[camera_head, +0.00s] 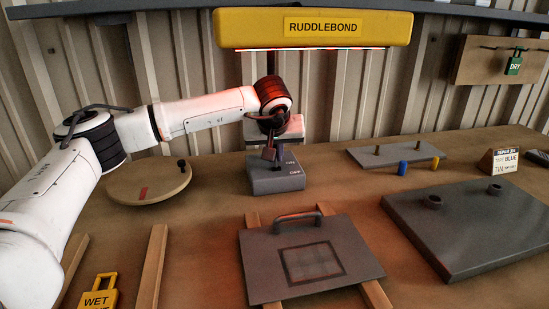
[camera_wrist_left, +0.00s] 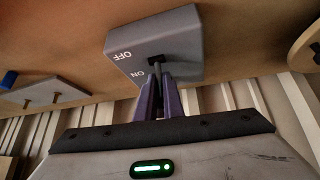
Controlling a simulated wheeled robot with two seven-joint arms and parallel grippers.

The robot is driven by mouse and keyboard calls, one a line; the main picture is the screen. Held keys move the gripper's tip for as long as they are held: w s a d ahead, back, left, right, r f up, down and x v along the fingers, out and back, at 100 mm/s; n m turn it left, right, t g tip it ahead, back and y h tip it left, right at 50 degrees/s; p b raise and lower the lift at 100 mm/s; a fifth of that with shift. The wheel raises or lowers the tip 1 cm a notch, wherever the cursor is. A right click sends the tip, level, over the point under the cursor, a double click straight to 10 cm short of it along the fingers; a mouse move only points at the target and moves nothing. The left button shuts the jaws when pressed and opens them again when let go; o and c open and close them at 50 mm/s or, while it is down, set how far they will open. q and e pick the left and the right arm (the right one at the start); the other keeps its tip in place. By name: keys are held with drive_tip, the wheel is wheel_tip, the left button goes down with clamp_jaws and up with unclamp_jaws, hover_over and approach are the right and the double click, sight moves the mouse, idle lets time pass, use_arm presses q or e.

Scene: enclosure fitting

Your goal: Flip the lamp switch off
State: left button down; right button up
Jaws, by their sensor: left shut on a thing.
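The grey switch box (camera_head: 277,182) stands on the bench below the lamp. Its OFF and ON labels and short dark lever (camera_wrist_left: 156,62) show in the left wrist view, where the box (camera_wrist_left: 170,38) is at the top middle. My left gripper (camera_head: 268,154) points down over the box; its purple fingers (camera_wrist_left: 159,88) are shut on the lever. The fingers partly hide the lever, so its exact lean is hard to tell. The yellow RUDDLEBOND lamp (camera_head: 240,27) hangs above, with a bright strip along its lower edge. My right gripper is not in view.
A round wooden board (camera_head: 130,190) lies left of the box. A grey plate with a handle (camera_head: 340,268) lies in front on wooden rails. A pegged plate (camera_head: 365,155) and a large grey slab (camera_head: 470,235) are to the right. A yellow WET padlock (camera_head: 97,295) is at front left.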

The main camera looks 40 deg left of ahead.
use_arm(q)
drive_tip(key=shift+s+d+r+t+y+b, duration=0.1)
drive_tip(key=shift+d+r+t+y+b, duration=0.15)
drive_tip(key=shift+t+y+b, duration=0.8)
drive_tip(key=shift+s+d+y+b, duration=0.15)
drive_tip(key=shift+y+b, duration=0.1)
drive_tip(key=shift+b, duration=0.55)
drive_tip(key=shift+d+r+t+b, duration=0.1)
drive_tip(key=shift+r+t+b, duration=0.05)
drive_tip(key=shift+t+b, duration=0.25)
drive_tip(key=shift+s+r+y, duration=0.1)
drive_tip(key=shift+r+y, duration=0.05)
drive_tip(key=shift+y, duration=0.25)
drive_tip(key=c, duration=1.8)
unclamp_jaws()
drive_tip(key=shift+c, duration=0.2)
drive_tip(key=shift+o, duration=0.4)
drive_tip(key=shift+d, duration=0.1)
drive_tip(key=shift+f, duration=0.25)
